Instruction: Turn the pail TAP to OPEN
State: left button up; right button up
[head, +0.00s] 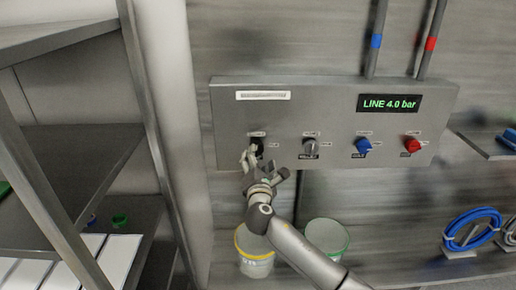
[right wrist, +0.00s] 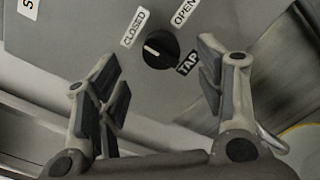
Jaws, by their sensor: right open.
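The black TAP knob (right wrist: 162,48) shows in the right wrist view, with CLOSED at its upper left, OPEN at its upper right and TAP at its lower right. Its white mark lies on the left part of the knob, on the CLOSED side. In the head view the TAP knob (head: 259,145) is at the left end of the grey panel (head: 330,96), partly hidden by my gripper. My right gripper (head: 265,163) is open in front of the knob. In the right wrist view its fingers (right wrist: 162,82) are apart, with nothing between the pads. My left gripper is out of view.
To the right on the panel are a grey knob (head: 310,147), a blue knob (head: 363,146) and a red knob (head: 411,146). A display (head: 390,103) reads LINE 4.0 bar. Below stand a yellow-rimmed pail (head: 254,262) and a green-rimmed pail (head: 328,235). Shelving (head: 80,155) fills the left.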

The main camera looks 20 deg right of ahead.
aim_at(258, 149)
jog(key=shift+p+x, duration=0.35)
jog(key=shift+x, duration=3.05)
jog(key=shift+f, duration=0.1)
